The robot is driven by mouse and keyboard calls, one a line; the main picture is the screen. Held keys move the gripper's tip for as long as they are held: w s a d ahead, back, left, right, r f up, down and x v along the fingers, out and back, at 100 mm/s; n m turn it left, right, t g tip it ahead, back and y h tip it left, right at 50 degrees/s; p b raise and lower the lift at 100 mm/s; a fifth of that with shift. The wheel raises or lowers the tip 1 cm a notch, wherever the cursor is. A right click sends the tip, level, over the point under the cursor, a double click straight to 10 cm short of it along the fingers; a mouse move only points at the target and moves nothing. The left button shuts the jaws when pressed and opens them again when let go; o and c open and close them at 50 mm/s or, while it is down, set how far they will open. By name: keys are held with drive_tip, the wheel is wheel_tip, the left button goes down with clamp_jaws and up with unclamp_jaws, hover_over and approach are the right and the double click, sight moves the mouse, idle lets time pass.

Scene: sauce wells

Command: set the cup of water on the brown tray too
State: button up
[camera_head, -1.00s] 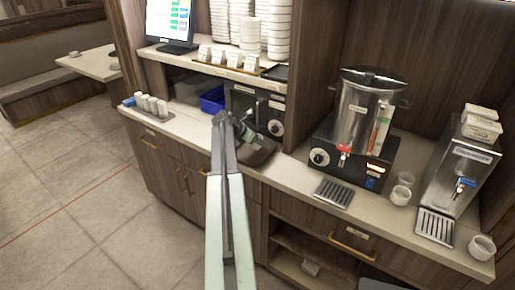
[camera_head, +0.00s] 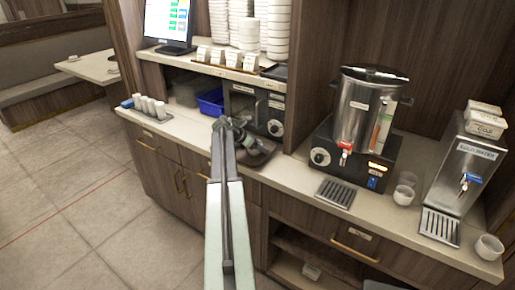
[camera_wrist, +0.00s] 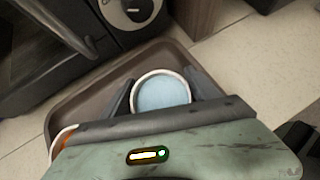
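The brown tray (camera_wrist: 92,92) lies below my gripper in the wrist view; in the head view the tray (camera_head: 262,157) sits on the counter before a dark machine. The cup of water (camera_wrist: 162,92), white-rimmed with pale blue water, is upright between my gripper's fingers (camera_wrist: 160,78), over the tray area. The fingers flank it closely and appear to touch both sides. Whether its base rests on the tray is hidden. In the head view my gripper (camera_head: 240,130) is over the tray, and the cup is not clear. Another cup (camera_wrist: 63,139) with orange contents shows partly at the tray's left edge.
The dark machine with a knob (camera_wrist: 131,8) stands close behind the tray. A blue bin (camera_head: 211,101) is left of it. A steel urn (camera_head: 362,112), a cold water dispenser (camera_head: 466,165) and several white cups stand to the right. Small white containers (camera_head: 150,106) are at the left.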

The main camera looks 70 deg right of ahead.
drive_tip(key=shift+r+p, duration=0.3)
drive_tip(key=p+v, duration=0.8)
drive_tip(key=v, duration=0.3)
drive_tip(key=shift+w+a, duration=0.25)
drive_tip(key=shift+a, duration=0.05)
drive_tip(key=shift+r, duration=0.15)
